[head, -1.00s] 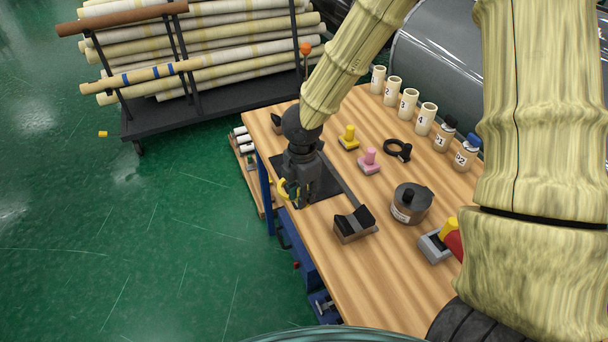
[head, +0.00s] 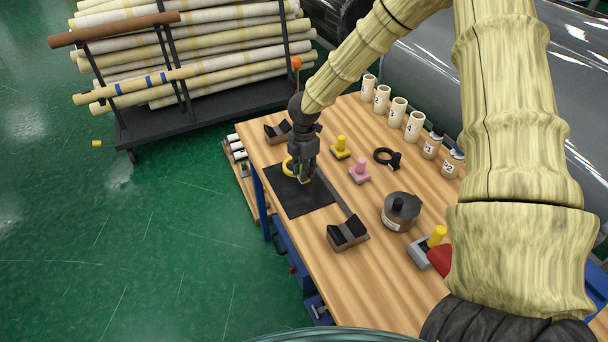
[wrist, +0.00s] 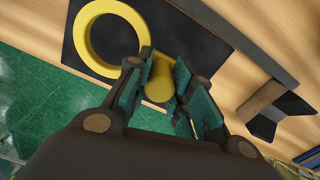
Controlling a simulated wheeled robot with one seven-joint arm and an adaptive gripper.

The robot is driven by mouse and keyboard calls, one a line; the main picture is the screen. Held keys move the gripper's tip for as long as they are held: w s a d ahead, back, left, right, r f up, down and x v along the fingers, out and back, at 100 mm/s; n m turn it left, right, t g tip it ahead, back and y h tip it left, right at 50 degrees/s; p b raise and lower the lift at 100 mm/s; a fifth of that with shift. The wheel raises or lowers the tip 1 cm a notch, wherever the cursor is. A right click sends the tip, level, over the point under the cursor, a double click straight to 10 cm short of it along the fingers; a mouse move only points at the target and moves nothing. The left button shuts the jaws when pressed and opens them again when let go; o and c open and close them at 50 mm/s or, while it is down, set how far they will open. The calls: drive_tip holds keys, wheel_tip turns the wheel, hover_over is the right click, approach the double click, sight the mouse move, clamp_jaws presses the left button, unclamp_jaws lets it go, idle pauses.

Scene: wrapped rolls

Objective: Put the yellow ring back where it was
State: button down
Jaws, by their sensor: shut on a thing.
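The yellow ring (wrist: 144,25) has a short yellow handle, which is between my gripper's fingers (wrist: 160,78) in the wrist view. My gripper (head: 304,179) is shut on that handle and points down over the dark mat (head: 308,203) on the wooden table. In the head view the yellow ring (head: 288,167) shows just left of my fingers, over the mat's far left part. My gripper hides part of it. I cannot tell whether the ring touches the mat.
A black V-block (head: 347,231) stands right of the mat, another (head: 278,132) behind it. A yellow-knobbed piece (head: 340,148), a pink one (head: 360,170), a black ring (head: 384,157) and a dark round canister (head: 400,212) stand right. Numbered tubes (head: 398,110) line the back.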

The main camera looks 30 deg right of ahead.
drive_tip(key=shift+w+d+f+b, duration=0.15)
drive_tip(key=shift+f+b, duration=1.05)
drive_tip(key=shift+f, duration=0.6)
drive_tip(key=shift+r, duration=0.1)
drive_tip(key=c, duration=1.3)
unclamp_jaws()
drive_tip(key=shift+f, duration=0.2)
drive_tip(key=shift+o, duration=0.2)
drive_tip(key=shift+r, duration=0.15)
wheel_tip(320, 180, up, 12)
drive_tip(key=p, duration=0.8)
